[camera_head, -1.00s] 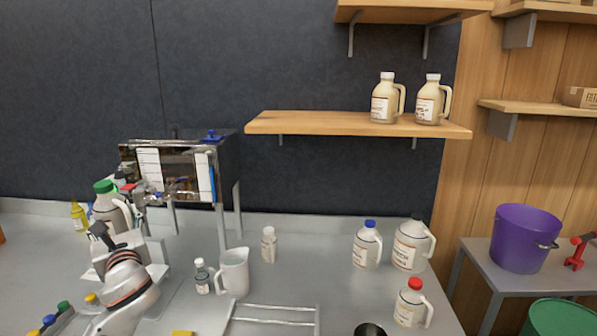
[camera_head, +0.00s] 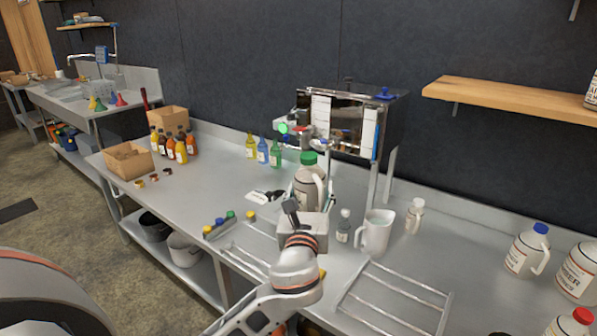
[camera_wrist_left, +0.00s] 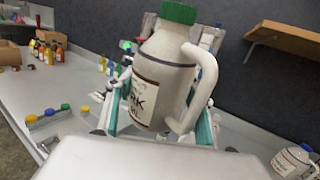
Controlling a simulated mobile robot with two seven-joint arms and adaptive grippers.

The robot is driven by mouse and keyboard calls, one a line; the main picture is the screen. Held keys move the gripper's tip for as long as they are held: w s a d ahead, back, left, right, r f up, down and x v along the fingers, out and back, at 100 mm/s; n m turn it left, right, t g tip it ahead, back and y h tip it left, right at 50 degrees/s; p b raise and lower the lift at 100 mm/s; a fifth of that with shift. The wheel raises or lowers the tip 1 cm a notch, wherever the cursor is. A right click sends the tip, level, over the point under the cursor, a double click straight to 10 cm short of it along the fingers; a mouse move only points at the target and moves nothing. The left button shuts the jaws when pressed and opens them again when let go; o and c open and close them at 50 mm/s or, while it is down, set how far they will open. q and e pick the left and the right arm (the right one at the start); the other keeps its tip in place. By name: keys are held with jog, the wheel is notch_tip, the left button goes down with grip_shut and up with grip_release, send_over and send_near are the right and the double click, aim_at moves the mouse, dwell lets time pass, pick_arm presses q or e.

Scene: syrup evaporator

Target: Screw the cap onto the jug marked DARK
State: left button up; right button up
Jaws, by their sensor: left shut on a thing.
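A cream jug (camera_head: 308,190) with a green cap (camera_head: 308,158) on its neck is upright at the middle of the head view, in front of the metal evaporator. In the left wrist view, the jug (camera_wrist_left: 160,88) fills the centre, its label partly readable as "RK". The green cap (camera_wrist_left: 179,12) sits on top there, cut by the frame edge; how tightly it sits I cannot tell. My left gripper (camera_wrist_left: 157,118) is shut on the jug body, one teal-padded finger on each side. Whether the jug's base touches the table is hidden. My right gripper is out of view.
A small bottle (camera_head: 343,226), a white pitcher (camera_head: 377,232) and a wire rack (camera_head: 395,297) stand right of the jug. Blue-capped (camera_head: 527,250) and red-capped jugs (camera_head: 571,325) stand farther right. Loose caps (camera_head: 219,222) lie left. The left counter has bare areas.

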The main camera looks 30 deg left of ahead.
pick_arm(q)
jog(key=s+d+f+m+h, duration=0.2)
jog(key=s+d, duration=0.3)
jog(key=d, duration=0.3)
jog(key=s+d+f+m+t+h, duration=0.1)
jog(key=s+d+f+h, duration=0.3)
jog(key=d, duration=0.5)
jog(key=s+d+f+m+h, duration=0.2)
jog(key=s+d, duration=0.4)
jog(key=d, duration=0.3)
jog(key=shift+s+f+m+t+h, duration=0.15)
jog(key=shift+f+m+t+h, duration=0.15)
jog(key=shift+f+h, duration=0.5)
jog(key=shift+f, duration=0.15)
